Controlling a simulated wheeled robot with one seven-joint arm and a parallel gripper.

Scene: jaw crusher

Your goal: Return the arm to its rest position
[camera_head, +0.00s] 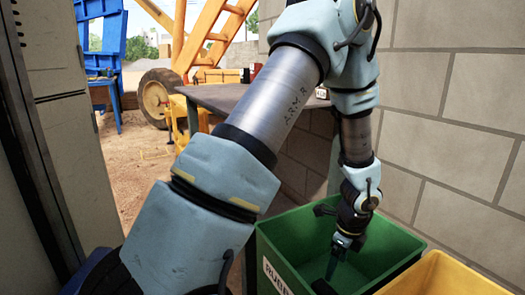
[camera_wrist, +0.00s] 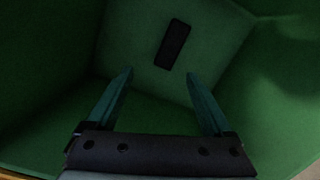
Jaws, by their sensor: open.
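My arm (camera_head: 292,85) reaches up and over, then bends down into a green bin in the head view. My gripper (camera_head: 335,270) points down inside the bin, below its rim. In the wrist view my gripper (camera_wrist: 160,85) shows two teal fingers spread wide apart with nothing between them. A dark rectangular block (camera_wrist: 173,44) lies on the bin floor, beyond the fingertips and apart from them.
The green bin (camera_head: 284,238) has a label starting "RUB". A yellow bin (camera_head: 445,275) stands close at its right. A block wall (camera_head: 455,130) rises behind and right. A grey table (camera_head: 228,97) stands behind my arm. A grey cabinet (camera_head: 45,130) is at left.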

